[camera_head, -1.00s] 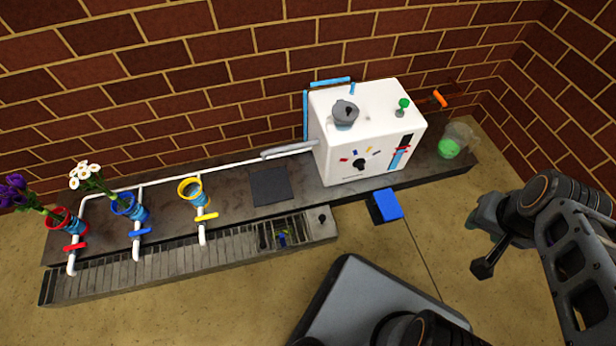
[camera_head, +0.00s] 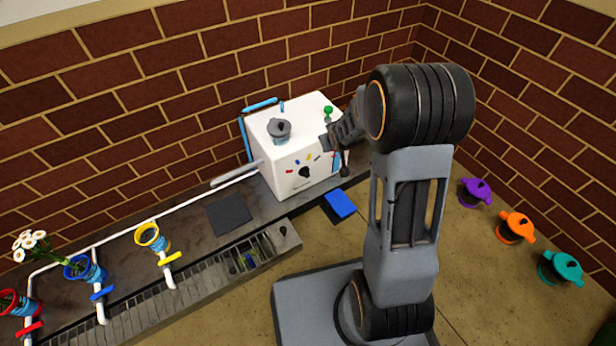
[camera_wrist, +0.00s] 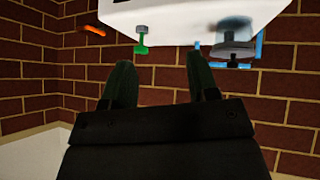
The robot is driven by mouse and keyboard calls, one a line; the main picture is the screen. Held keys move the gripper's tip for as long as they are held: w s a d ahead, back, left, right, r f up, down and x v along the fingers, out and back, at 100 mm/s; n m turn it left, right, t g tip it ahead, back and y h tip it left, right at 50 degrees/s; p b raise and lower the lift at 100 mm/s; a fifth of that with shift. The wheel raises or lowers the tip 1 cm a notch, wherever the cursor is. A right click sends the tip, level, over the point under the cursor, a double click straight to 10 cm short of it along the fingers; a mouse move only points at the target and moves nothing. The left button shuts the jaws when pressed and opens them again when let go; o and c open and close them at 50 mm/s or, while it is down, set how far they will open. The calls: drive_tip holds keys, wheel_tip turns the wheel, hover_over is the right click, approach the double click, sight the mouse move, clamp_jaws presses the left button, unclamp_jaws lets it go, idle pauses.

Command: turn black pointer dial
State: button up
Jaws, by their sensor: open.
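The black pointer dial (camera_head: 305,172) is on the front face of the white box (camera_head: 282,178), with small coloured marks around its upper side. Its pointer direction is too small to tell. My gripper (camera_head: 336,156) is in front of the box's right part, to the right of the dial and apart from it. In the wrist view my gripper (camera_wrist: 162,75) shows two spread fingers with nothing between them. The white box (camera_wrist: 180,12) is at the top of that view, and the dial does not show there.
A grey lidded pot (camera_head: 279,130) and a green knob (camera_head: 328,112) are on top of the box. A blue block (camera_head: 340,204) lies in front of it. A dark pad (camera_head: 229,214) and white pipes are to the left. Coloured lidded pots (camera_head: 515,228) stand at right.

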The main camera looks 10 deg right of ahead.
drive_tip(key=w+f+n+t+y, duration=0.15)
drive_tip(key=w+f, duration=0.25)
drive_tip(key=f, duration=0.4)
drive_tip(key=t+y+p, duration=0.3)
drive_tip(key=t+y, duration=0.1)
drive_tip(key=t, duration=0.4)
approach(308, 177)
drive_tip(key=shift+g, duration=0.25)
drive_tip(key=b+x, duration=0.1)
drive_tip(key=x, duration=0.2)
drive_tip(key=b+x, duration=0.1)
drive_tip(key=x, duration=0.2)
drive_tip(key=b+x, duration=0.2)
drive_tip(key=x, duration=0.1)
drive_tip(key=shift+w+r, duration=0.1)
drive_tip(key=shift+r, duration=0.2)
drive_tip(key=c, duration=0.9)
